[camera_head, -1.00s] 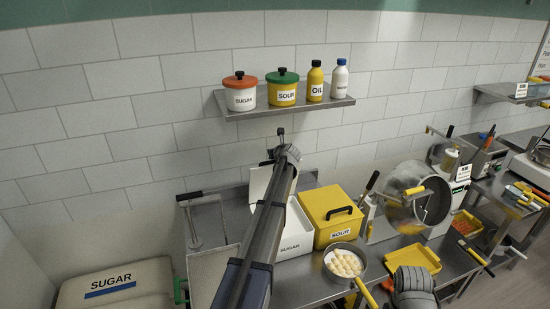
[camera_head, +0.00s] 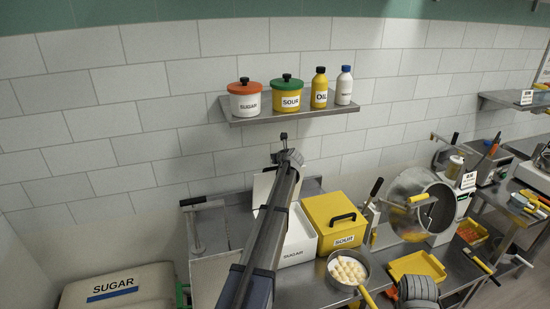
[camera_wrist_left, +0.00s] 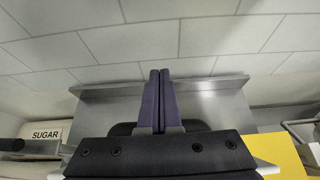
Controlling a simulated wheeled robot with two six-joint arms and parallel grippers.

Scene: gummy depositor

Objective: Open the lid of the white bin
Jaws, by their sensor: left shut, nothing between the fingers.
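The white bin (camera_head: 302,238), labelled SUGAR, stands on the steel bench left of the yellow SOUR bin. A white panel, apparently its lid (camera_head: 261,187), stands raised at the bin's back left, partly behind my left arm. The bin's opening is mostly hidden by that arm. My left gripper (camera_head: 284,138) is above and behind the bin, near the wall. In the left wrist view its fingers (camera_wrist_left: 160,75) are together and empty. A dark rounded shape shows behind them, possibly the lid's handle; contact cannot be told.
A wall shelf (camera_head: 290,115) with two pots and two bottles is above the gripper. The yellow SOUR bin (camera_head: 335,218) is close on the right. A pan (camera_head: 347,270) of pale pieces and a yellow tray (camera_head: 417,267) lie in front. A SUGAR sack (camera_head: 115,287) is lower left.

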